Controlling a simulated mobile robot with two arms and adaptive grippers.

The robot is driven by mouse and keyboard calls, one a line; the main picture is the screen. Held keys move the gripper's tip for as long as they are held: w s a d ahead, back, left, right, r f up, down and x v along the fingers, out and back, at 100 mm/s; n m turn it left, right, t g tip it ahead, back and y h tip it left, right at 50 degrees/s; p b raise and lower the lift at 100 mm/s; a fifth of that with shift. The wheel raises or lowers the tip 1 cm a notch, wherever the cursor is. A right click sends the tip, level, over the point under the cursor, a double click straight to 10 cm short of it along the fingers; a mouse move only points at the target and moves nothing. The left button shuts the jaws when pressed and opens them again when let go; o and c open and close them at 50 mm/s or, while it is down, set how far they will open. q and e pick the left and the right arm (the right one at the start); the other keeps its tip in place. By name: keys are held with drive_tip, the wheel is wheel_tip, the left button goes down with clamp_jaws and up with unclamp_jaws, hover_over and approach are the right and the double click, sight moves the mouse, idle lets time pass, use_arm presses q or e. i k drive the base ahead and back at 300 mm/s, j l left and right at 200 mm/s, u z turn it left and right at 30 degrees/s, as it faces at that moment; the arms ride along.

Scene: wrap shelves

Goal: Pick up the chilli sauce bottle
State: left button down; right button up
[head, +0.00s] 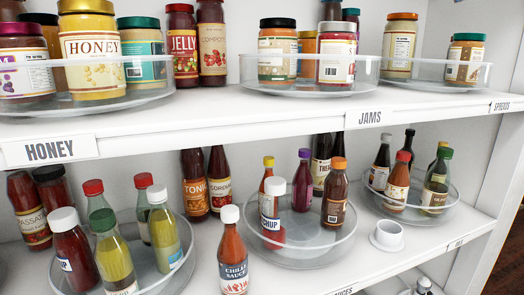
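The chilli sauce bottle (233,255) is in the head view, at the bottom centre. The lower part of the bottle is close to the picture's bottom edge. Neither of my grippers shows in the view.
A clear turntable (188,262) with several bottles is to the left, and another turntable (315,254) with bottles is to the right. A small white cup (388,236) stands further right. The upper shelf edge (220,132) overhangs, with jars above.

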sight(231, 252)
drive_tip(key=k, duration=1)
